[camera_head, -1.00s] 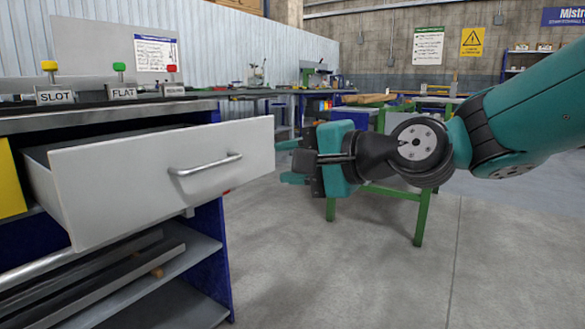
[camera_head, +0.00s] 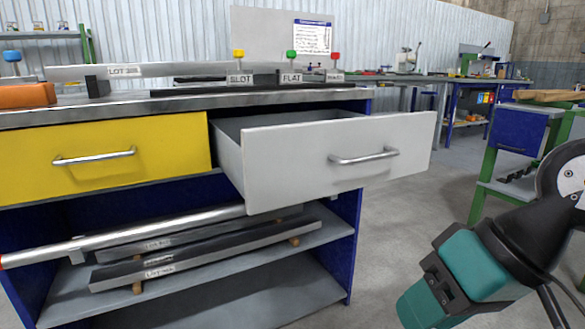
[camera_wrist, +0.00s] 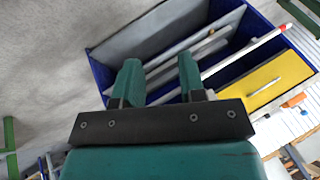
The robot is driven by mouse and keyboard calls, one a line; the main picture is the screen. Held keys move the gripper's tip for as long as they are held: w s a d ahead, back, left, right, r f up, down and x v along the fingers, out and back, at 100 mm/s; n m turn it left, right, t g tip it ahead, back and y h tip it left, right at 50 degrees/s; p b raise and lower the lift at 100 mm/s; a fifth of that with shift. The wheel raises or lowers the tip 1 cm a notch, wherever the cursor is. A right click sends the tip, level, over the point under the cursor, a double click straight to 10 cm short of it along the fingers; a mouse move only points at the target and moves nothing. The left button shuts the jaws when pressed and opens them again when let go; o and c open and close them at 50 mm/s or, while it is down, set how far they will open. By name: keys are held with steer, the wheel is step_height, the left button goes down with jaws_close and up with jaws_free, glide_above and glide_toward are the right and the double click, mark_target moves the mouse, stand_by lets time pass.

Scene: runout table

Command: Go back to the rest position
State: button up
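My gripper (camera_wrist: 157,82) shows in the wrist view with its two teal fingers apart and nothing between them. In the head view my gripper (camera_head: 418,312) hangs at the lower right, pointing down and left, clear of the bench. The grey-white drawer (camera_head: 335,155) with a metal bar handle stands pulled out of the bench, and my gripper is apart from it, to its lower right. The yellow drawer (camera_head: 105,150) beside it is shut; it also shows in the wrist view (camera_wrist: 262,88).
The bench top (camera_head: 190,106) carries signs marked SLOT and FLAT and an orange block (camera_head: 27,95). Long metal bars (camera_head: 200,250) lie on the shelf below the drawers. A green-framed table (camera_head: 495,190) stands at right. Floor lies open between it and the bench.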

steer(key=s+n+g+h+p, duration=0.1)
steer(key=s+n+g+h, duration=0.1)
steer(key=s+n, duration=0.2)
step_height(320, 180, up, 37)
steer(key=p, duration=3.7)
steer(key=shift+d+m, duration=0.2)
steer(key=shift+m, duration=0.1)
steer(key=shift+w, duration=0.1)
